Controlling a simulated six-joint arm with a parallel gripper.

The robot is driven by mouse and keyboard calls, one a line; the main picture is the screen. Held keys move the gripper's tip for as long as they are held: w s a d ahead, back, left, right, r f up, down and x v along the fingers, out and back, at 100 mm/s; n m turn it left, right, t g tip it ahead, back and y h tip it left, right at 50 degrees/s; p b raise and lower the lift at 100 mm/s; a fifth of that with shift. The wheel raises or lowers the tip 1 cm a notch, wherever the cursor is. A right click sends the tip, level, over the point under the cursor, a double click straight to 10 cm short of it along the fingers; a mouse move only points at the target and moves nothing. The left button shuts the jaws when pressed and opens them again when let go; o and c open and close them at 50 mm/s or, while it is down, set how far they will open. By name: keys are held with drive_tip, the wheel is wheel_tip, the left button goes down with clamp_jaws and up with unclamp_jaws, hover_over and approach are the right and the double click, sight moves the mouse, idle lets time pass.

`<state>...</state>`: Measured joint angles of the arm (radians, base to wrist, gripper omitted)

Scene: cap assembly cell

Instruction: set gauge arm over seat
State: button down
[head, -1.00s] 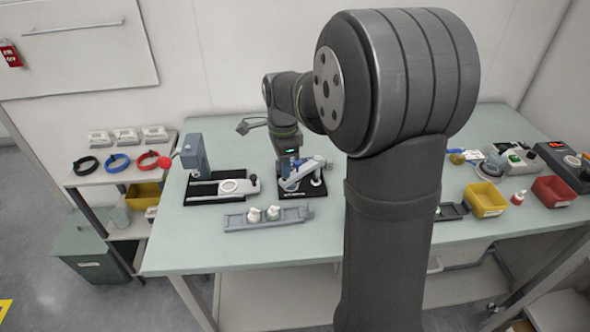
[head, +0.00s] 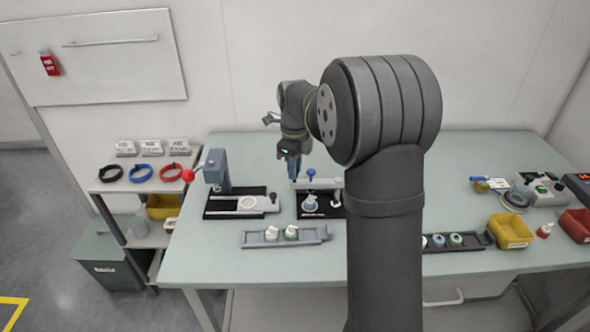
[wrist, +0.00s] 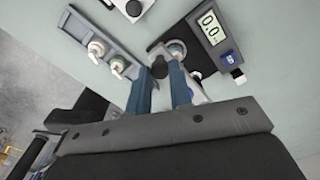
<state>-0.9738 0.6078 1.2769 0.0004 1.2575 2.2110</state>
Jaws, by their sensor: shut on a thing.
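The gauge (head: 336,211) stands on its black base on the table, with a pale gauge arm (head: 326,183) across it. The arm now lies nearly level in the head view, behind the round pale seat (head: 310,203). My gripper (head: 293,172) is at the arm's left end, fingers pointing down. In the wrist view a dark knob (wrist: 160,68) sits between my fingertips, and my gripper is shut on it. The seat also shows in the wrist view (wrist: 177,47), just beyond the knob, beside the 0.0 display (wrist: 212,27). My fingers hide part of the arm there.
A press fixture (head: 216,170) with a red ball lever stands left of the gauge. A grey tray (head: 262,240) with two pale caps lies in front. Another tray (head: 470,247) and a yellow bin (head: 511,231) are to the right.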

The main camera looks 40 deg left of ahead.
drive_tip(key=shift+w+r, duration=0.1)
idle(0.3)
drive_tip(key=c, duration=1.3)
unclamp_jaws()
wheel_tip(320, 180, up, 17)
drive_tip(key=shift+r, duration=0.15)
wheel_tip(320, 180, down, 18)
drive_tip(key=shift+r, duration=0.25)
